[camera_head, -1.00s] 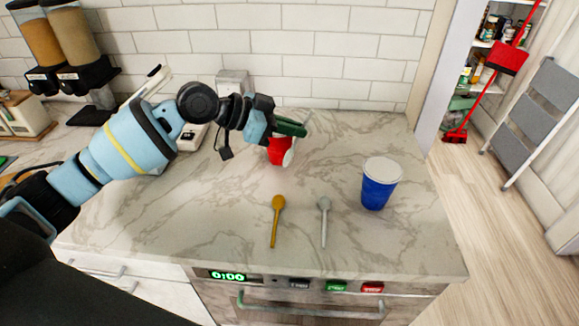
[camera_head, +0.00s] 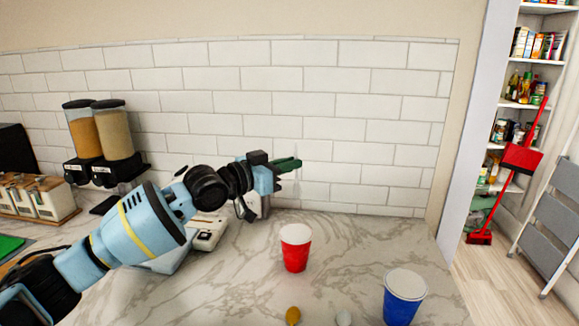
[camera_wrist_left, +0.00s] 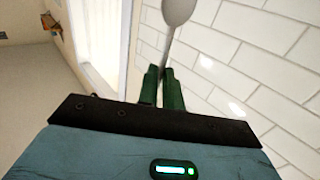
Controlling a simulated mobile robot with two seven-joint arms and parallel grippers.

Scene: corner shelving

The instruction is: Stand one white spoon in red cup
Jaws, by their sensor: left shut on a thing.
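The red cup (camera_head: 295,252) stands upright on the marble counter, its white inside facing up. My left gripper (camera_head: 288,165) is above and behind the cup in the picture, clear of its rim. In the left wrist view the green fingers (camera_wrist_left: 161,85) are shut on the handle of a white spoon (camera_wrist_left: 178,10), its bowl pointing away from the gripper. In the head view the spoon is hard to make out against the white tiles. A second pale spoon (camera_head: 344,317) lies at the lower edge, mostly cut off. My right gripper is not in view.
A blue cup (camera_head: 404,300) stands at the right front. A mustard spoon (camera_head: 292,315) lies at the lower edge. A white appliance (camera_head: 205,234) and cereal dispensers (camera_head: 100,135) are at the left. The tiled wall (camera_head: 340,130) is behind; counter around the red cup is clear.

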